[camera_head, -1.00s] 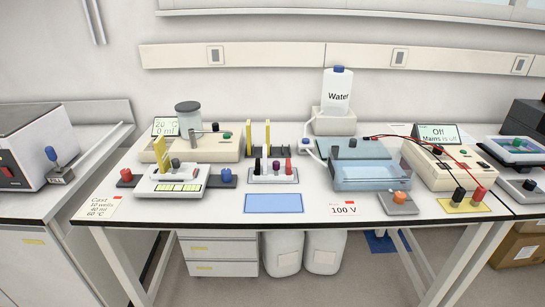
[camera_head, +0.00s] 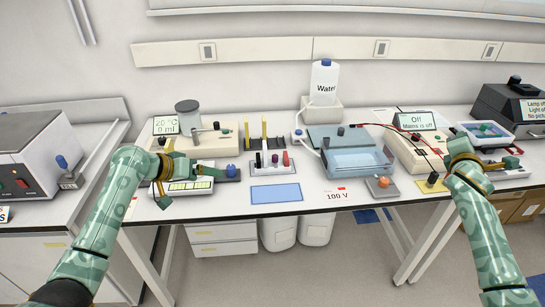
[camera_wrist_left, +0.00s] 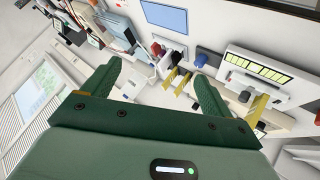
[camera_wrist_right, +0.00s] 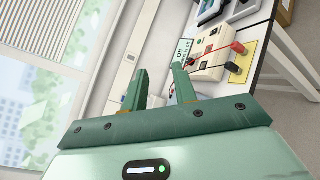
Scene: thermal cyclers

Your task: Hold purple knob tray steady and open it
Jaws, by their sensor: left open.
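A small white holder (camera_head: 275,170) with a black, a purple and a red knob stands mid-table in the head view, behind a blue mat. The purple knob (camera_head: 275,160) is in its middle. That blue knob also shows in the left wrist view (camera_wrist_left: 203,57). My right gripper is at the right side of the table, with a gap between its fingers in the right wrist view (camera_wrist_right: 160,76) and nothing between them.
The blue mat (camera_head: 276,194) lies at the front edge. A clear blue tank (camera_head: 358,162) stands right of the holder, with an orange-knobbed box (camera_head: 383,184) in front. A power supply (camera_head: 418,150) with red and black leads stands near my right arm. Yellow combs (camera_head: 265,130) stand behind the holder.

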